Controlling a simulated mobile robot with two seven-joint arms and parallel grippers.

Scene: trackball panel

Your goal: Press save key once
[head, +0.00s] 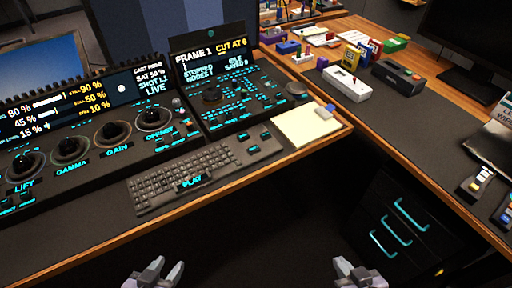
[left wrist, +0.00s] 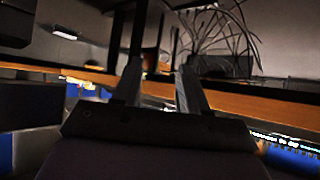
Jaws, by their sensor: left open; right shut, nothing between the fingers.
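The trackball panel (head: 215,92) stands on the desk, with a screen that reads "FRAME 1", "CUT AT 6", "STOPPED" and "IDLE". A dark keyboard (head: 190,178) with a lit "PLAY" key lies in front of it. A few separate dark keys (head: 253,149) with small cyan labels sit right of the keyboard. I cannot read which one is the save key. My left gripper (head: 169,267) is open and empty, below the desk's front edge in the head view; its spread fingers show in the left wrist view (left wrist: 160,88). My right gripper (head: 343,262) is shut and empty, lower right, away from the keys.
A panel with large knobs (head: 115,131) fills the desk's left. A pale pad (head: 306,127) lies right of the keys. A side desk on the right holds a white box (head: 345,84), a dark device (head: 397,76) and a monitor. Dark drawers (head: 400,215) stand below.

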